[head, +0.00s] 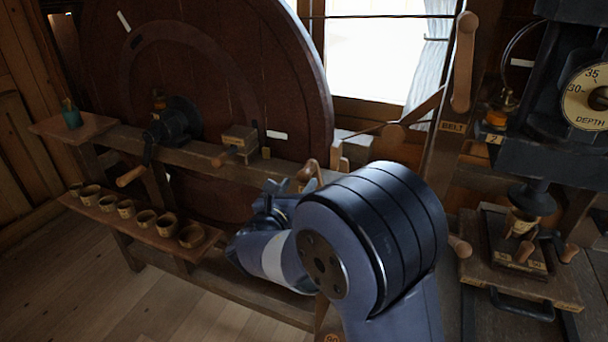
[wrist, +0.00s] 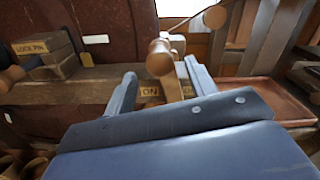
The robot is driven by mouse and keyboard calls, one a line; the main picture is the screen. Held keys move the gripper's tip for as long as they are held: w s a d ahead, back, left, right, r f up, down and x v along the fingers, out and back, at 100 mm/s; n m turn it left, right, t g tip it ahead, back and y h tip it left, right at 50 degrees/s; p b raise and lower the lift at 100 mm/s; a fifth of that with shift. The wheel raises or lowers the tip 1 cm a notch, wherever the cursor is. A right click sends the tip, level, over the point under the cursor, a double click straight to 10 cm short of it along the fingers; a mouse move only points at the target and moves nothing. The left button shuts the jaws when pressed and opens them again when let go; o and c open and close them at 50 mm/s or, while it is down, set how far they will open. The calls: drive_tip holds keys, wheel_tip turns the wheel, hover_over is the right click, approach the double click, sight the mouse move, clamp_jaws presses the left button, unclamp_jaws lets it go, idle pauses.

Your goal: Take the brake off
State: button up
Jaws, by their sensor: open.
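A pale wooden lever with a round knob (wrist: 160,57) stands in the wrist view beside a yellow plate reading "ON" (wrist: 150,91). I take it to be the brake lever; no brake label is readable. In the head view its wooden handle (head: 309,172) shows just beyond my gripper (head: 284,187), partly hidden by my arm. My gripper is open, its two fingers (wrist: 160,70) to the left and right of the lever in the wrist view. I see no clear contact. The lever's lower end is hidden behind my gripper body.
A big dark red wheel (head: 215,75) stands behind the wooden beam. A "LOCK PIN" block (wrist: 42,50) is left of the lever. A "BELT" lever (head: 463,65) and a depth-dial machine (head: 587,97) stand right. Several small cups line a shelf (head: 150,232) at left.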

sight(302, 180)
drive_tip(key=shift+p+x, duration=0.3)
drive_tip(key=shift+x, duration=1.95)
clamp_jaws()
